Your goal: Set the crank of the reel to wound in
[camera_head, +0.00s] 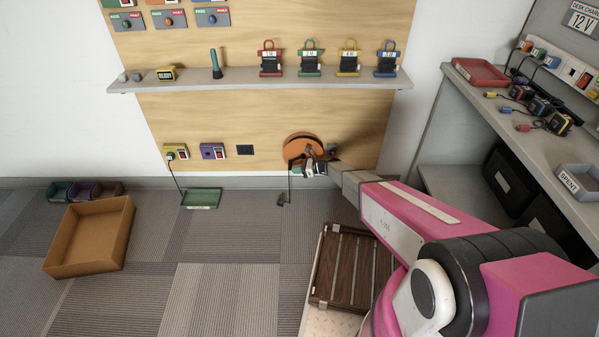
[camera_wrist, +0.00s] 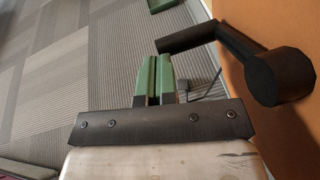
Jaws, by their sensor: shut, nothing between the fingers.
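The orange reel (camera_head: 300,143) is mounted low on the wooden wall panel, with a dark cable hanging from it to the floor. In the wrist view its orange face (camera_wrist: 270,25) fills the right side. The black crank (camera_wrist: 238,48) stands out from that face, with a round hub at the right and a grip reaching left. My gripper (camera_wrist: 157,72) has green fingertips pressed together and empty. The tips sit just left of and below the end of the crank grip; I cannot tell whether they touch. In the head view my gripper covers part of the reel.
A shelf (camera_head: 240,82) with several coloured holders runs above the reel. A green tray (camera_head: 201,198) and a cardboard box (camera_head: 88,237) lie on the floor at left. A dark slatted crate (camera_head: 350,265) stands below my arm. A grey workbench (camera_head: 520,118) is at right.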

